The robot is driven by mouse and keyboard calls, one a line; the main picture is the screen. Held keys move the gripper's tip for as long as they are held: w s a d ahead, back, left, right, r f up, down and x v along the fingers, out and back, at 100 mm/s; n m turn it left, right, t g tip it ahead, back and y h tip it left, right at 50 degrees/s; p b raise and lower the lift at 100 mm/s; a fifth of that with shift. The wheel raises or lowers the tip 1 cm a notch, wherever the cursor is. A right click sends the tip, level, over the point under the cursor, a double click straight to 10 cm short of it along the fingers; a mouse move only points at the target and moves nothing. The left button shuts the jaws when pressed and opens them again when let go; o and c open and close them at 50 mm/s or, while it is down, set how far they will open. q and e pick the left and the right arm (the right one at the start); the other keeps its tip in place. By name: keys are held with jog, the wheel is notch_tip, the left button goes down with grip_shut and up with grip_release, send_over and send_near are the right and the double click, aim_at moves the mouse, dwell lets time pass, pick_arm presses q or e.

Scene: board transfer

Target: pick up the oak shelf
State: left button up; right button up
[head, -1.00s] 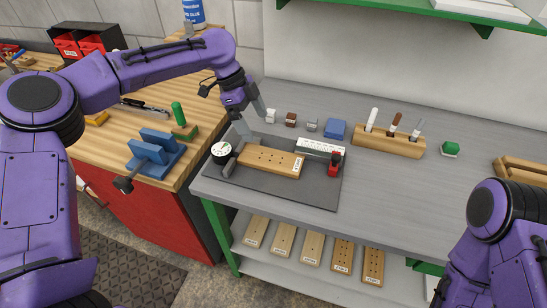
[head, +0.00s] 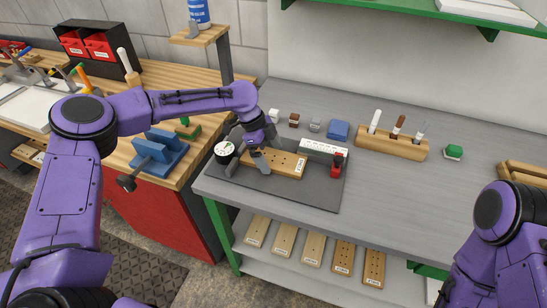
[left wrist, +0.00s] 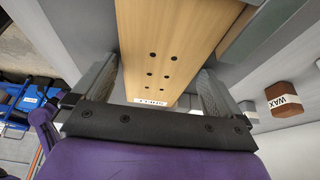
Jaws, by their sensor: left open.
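The oak shelf is a light wooden board (head: 285,163) with dark holes and a white label, lying on the dark grey mat (head: 315,192). My left gripper (head: 262,163) is over the left part of this board. In the left wrist view the board (left wrist: 172,35) runs between the two spread fingers of the left gripper (left wrist: 158,90), with a finger on each side. The gripper is open, and I cannot tell whether either finger touches the wood. My right arm shows at the right edge, but its gripper does not show.
A round white-topped item (head: 225,149) is left of the board. A white labelled block (head: 322,148) and a red-and-black tool (head: 337,166) are at its right. Small blocks and a wooden holder (head: 392,146) stand behind. Several boards (head: 313,248) lie on the lower shelf.

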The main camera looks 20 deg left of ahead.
aim_at(270, 158)
pick_arm(q)
jog(key=shift+r, duration=0.1)
jog(key=c, duration=1.1)
jog(key=shift+r, duration=0.4)
jog(key=r, duration=0.2)
jog(key=r+b, duration=0.1)
jog(key=shift+s+d, duration=0.15)
jog(key=shift+s, duration=0.1)
jog(key=s+r, duration=0.1)
jog(key=r, duration=0.1)
jog(key=s+d+r+b, duration=0.1)
jog(key=s+r, duration=0.1)
jog(key=shift+s, duration=0.25)
jog(key=s+d+r+b, duration=0.1)
jog(key=s, duration=0.2)
jog(key=s+d+r, duration=0.1)
jog(key=s+r, duration=0.1)
jog(key=s, duration=0.1)
jog(key=s+d+r+b, duration=0.1)
jog(key=s+r, duration=0.1)
jog(key=s, duration=0.1)
jog(key=shift+s+b, duration=0.3)
jog(key=shift+b, duration=0.05)
jog(key=shift+a, duration=0.1)
